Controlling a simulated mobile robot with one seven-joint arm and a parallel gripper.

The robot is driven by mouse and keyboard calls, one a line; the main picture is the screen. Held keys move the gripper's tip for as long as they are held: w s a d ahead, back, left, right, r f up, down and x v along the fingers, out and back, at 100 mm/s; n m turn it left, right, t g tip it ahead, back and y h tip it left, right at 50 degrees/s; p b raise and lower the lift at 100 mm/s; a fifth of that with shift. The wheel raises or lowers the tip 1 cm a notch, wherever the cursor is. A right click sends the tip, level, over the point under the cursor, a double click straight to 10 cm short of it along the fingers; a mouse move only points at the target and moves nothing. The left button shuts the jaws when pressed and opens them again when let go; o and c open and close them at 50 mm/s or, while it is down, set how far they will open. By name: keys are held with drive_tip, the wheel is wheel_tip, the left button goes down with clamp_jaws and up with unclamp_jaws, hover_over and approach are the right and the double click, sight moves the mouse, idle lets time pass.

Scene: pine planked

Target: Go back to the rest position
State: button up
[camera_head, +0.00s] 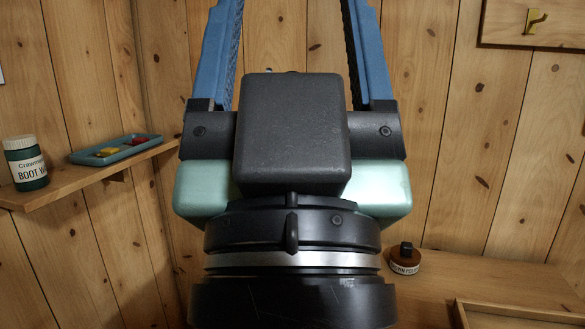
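My gripper (290,15) fills the middle of the head camera view, very close, pointing upward. Its two blue fingers stand wide apart, with their tips cut off by or close to the top edge. Wall planks show between the fingers, and I see nothing held there. The dark gripper body hides the lower part of the gap between the fingers and much of the scene behind it.
A wooden shelf (75,185) at the left holds a dark green bottle (27,165) and a blue tray (85,158) with yellow and red items. A hook (534,21) hangs upper right.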

wheel_tip(320, 180, up, 22)
drive_tip(key=p, duration=2)
drive_tip(key=shift+r, duration=0.15)
